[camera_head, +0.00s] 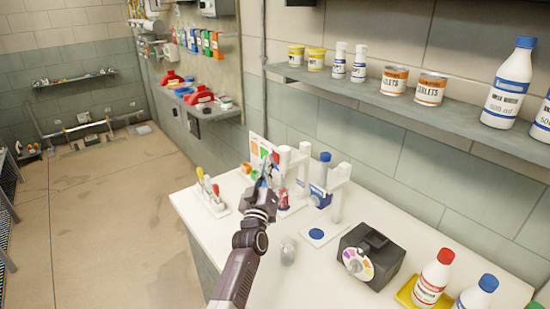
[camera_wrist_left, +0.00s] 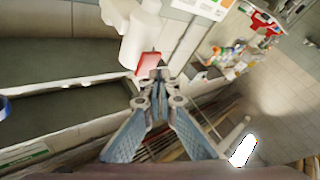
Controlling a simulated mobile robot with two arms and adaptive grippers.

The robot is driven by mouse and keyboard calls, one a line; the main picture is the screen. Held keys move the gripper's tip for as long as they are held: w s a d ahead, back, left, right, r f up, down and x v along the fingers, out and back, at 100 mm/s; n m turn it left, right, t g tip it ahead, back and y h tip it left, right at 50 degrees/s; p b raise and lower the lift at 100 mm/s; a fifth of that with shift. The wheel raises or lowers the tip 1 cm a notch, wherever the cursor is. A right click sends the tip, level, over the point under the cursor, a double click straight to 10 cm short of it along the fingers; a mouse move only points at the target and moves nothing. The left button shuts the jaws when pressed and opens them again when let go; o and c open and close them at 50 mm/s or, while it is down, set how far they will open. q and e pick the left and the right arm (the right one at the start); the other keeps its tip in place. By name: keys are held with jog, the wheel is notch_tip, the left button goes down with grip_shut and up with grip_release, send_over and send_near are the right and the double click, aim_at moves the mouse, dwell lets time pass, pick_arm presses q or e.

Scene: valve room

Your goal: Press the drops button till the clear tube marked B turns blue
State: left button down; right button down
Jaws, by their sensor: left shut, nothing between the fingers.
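My left gripper (camera_head: 264,182) is in front of the white dispenser stands on the white counter, its fingers shut and empty. In the left wrist view its fingertips (camera_wrist_left: 154,80) meet just below a red block (camera_wrist_left: 147,63) beside a white dispenser part (camera_wrist_left: 138,30); I cannot tell whether they touch. A small clear container (camera_head: 288,250) stands on the counter near my left arm; no letter is readable on it. A blue round disc (camera_head: 316,234) lies on a white square pad in front of the stands. I cannot tell which part is the drops button. My right gripper is not in view.
A black box with a coloured dial (camera_head: 368,262) sits right of the disc. A red-capped bottle (camera_head: 433,278) stands at the front right. A blue-capped bottle (camera_head: 320,180) is at the stands. A rack of coloured tools (camera_head: 211,195) is at left. A shelf (camera_head: 400,105) overhangs the counter.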

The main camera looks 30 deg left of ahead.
pick_arm(q)
jog(key=shift+s+a, duration=0.1)
jog(key=shift+s, duration=0.2)
jog(key=s, duration=0.1)
jog(key=s+a+p, duration=0.1)
jog(key=s, duration=0.1)
jog(key=s+a+p, duration=0.1)
jog(key=shift+s, duration=0.3)
jog(key=shift+d+f, duration=0.1)
dwell(0.8)
